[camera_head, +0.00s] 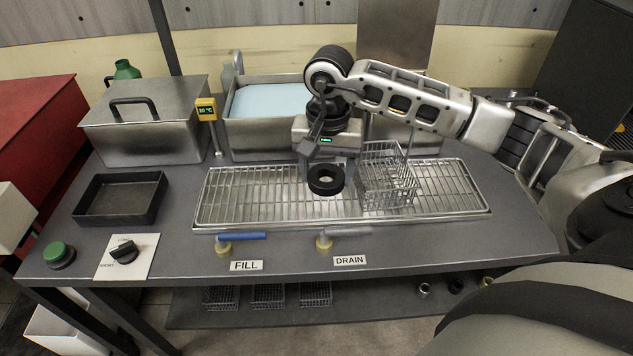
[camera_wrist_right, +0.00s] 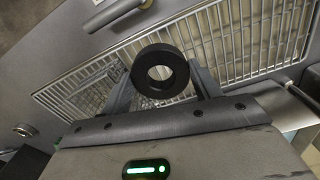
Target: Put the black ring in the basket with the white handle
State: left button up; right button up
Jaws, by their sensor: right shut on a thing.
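A wire basket (camera_head: 388,188) stands on the rack just right of the ring, with a tall upright handle partly behind my arm; I cannot clearly tell the handle's colour. In the wrist view the basket's mesh (camera_wrist_right: 92,98) shows left of the ring. My left gripper is not in view.
The drain rack (camera_head: 260,195) has free room at both ends. Behind it is an open tank with blue liquid (camera_head: 262,101). A lidded metal box (camera_head: 145,135) and a black tray (camera_head: 118,200) stand left. Fill (camera_head: 240,237) and drain (camera_head: 345,232) levers lie along the front.

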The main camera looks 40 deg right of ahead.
aim_at(315, 169)
jog(key=w+f, duration=0.2)
jog(key=f, duration=0.1)
jog(key=shift+w+a+f, duration=0.25)
jog(key=shift+w+a, duration=0.1)
jog(key=shift+f+p, duration=0.35)
jog(key=shift+f, duration=1.1)
